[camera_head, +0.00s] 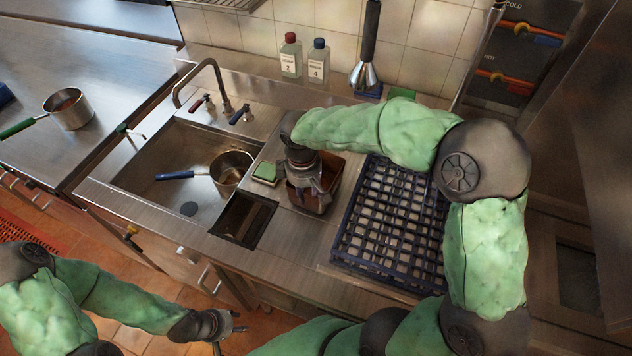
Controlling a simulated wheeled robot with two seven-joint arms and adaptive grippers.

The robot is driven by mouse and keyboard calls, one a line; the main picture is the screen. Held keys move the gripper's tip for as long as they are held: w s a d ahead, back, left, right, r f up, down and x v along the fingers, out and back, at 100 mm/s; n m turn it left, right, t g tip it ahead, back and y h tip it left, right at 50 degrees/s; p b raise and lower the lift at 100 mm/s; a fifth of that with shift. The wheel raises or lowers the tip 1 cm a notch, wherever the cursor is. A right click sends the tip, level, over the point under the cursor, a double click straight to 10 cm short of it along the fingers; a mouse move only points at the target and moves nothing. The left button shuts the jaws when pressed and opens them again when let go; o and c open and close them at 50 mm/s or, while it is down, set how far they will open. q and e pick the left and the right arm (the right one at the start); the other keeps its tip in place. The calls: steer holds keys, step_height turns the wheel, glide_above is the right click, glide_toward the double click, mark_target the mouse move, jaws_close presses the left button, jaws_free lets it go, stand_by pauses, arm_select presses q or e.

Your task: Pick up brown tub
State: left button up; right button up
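The brown tub (331,167) stands on the steel counter between the sink and the blue rack. It looks see-through and box-shaped. My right gripper (309,196) points down at the tub and covers its left and middle part. Its fingers overlap the tub's near side, and the picture does not show whether they are shut on the wall. My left gripper (228,334) is low in the picture, over the floor in front of the counter, empty, with its fingers apart.
A blue rack (345,225) is right of the tub. A sink (150,170) holding a blue-handled pot (232,168) is at left. A green sponge (265,171) and a dark opening (243,218) are near the tub. Two bottles (290,57) (318,62) stand behind.

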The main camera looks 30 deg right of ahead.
mark_target(307, 209)
step_height(307, 209, down, 3)
steer(key=shift+w+d+r, duration=0.1)
steer(key=shift+r, duration=0.1)
steer(key=shift+w+f+b, duration=0.1)
steer(key=shift+f+b, duration=0.95)
steer(key=shift+f, duration=1.35)
jaws_close()
